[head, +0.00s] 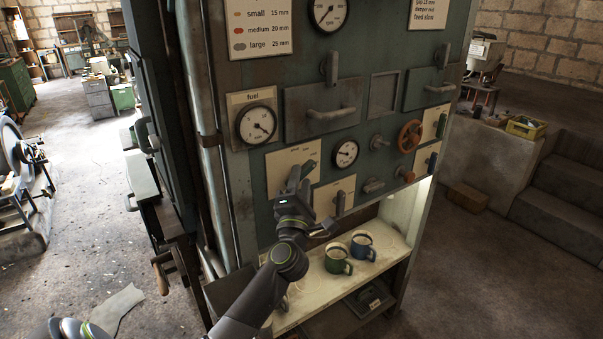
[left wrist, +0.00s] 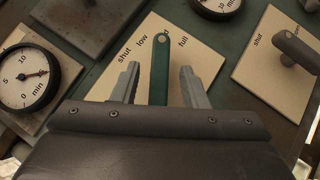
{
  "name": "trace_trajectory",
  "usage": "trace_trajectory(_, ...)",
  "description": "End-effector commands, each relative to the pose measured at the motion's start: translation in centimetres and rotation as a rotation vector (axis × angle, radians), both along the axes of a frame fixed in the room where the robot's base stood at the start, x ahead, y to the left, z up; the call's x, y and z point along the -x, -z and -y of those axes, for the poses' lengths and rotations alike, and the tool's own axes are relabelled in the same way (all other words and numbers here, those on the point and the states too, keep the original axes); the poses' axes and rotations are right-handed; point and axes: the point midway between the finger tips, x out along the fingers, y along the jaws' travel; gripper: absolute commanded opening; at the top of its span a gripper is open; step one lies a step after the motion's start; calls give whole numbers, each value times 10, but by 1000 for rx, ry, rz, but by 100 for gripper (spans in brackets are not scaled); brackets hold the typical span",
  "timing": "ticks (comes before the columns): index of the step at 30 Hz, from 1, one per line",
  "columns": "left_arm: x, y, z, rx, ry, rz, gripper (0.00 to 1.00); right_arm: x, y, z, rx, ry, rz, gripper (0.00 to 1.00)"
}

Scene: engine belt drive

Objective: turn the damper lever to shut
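A green lever (left wrist: 160,70) sits on a cream plate (left wrist: 195,62) marked shut, low and full in the left wrist view. Its upper end lies between low and full and covers part of the lettering. I cannot read a damper name on this plate. In the head view the same plate (head: 283,170) is on the cabinet front, partly behind my left gripper (head: 300,178). In the left wrist view the left gripper (left wrist: 160,85) is open, one finger each side of the lever, with gaps showing. My right gripper is not in view.
A fuel gauge (head: 257,125) is left of the plate and a smaller gauge (head: 345,153) right. Another lever plate (head: 325,195) is close on the right. A handwheel (head: 410,136) is farther right.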

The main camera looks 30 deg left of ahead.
Motion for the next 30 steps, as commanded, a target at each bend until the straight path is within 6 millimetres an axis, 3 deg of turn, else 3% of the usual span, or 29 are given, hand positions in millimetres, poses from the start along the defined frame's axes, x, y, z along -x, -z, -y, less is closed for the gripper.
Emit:
trace_trajectory(6,-15,-6,-7,0,0,0,40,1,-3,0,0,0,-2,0)
trace_trajectory(15,-16,-6,-8,0,0,0,40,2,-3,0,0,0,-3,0)
trace_trajectory(24,-16,-6,-8,0,0,-1,1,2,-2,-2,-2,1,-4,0)
trace_trajectory(30,-16,-5,-8,3,0,6,0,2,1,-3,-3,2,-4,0)
